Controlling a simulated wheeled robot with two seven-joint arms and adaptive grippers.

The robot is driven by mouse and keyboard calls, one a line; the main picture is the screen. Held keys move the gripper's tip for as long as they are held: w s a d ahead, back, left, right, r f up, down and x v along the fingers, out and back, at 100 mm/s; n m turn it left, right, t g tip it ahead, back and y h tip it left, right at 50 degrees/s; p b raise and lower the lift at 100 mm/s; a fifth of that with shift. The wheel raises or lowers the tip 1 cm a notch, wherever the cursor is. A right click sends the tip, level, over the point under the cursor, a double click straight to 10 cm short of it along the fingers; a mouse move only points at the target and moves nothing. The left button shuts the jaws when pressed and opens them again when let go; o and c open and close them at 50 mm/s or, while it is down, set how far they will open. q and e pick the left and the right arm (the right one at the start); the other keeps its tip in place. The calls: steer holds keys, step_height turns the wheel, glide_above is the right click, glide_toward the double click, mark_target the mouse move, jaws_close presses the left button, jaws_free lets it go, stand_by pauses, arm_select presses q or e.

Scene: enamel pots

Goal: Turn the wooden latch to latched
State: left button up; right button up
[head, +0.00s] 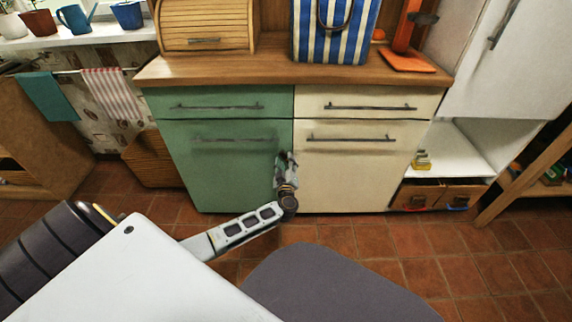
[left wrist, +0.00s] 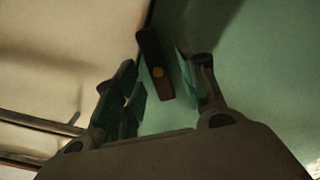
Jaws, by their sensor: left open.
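The wooden latch (left wrist: 154,62) is a small dark brown bar with a brass-coloured pivot, seen in the left wrist view. It sits beside the seam between the green door (head: 225,165) and the cream door (head: 350,170), roughly lengthwise along the seam and slightly tilted. My left gripper (head: 287,158) is open in front of the seam. In the left wrist view its fingers stand on either side of the latch, with gaps visible; I cannot tell whether their tips reach its depth. In the head view the gripper hides the latch. My right gripper is not in view.
The wooden worktop (head: 270,72) above carries a bread box (head: 205,30), a striped bag (head: 333,30) and an orange stand (head: 405,55). Bar handles (head: 350,139) stick out from the doors and drawers. Tiled floor (head: 400,245) lies open in front.

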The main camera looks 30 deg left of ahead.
arm_select(q)
steer(key=shift+w, duration=0.15)
jaws_close()
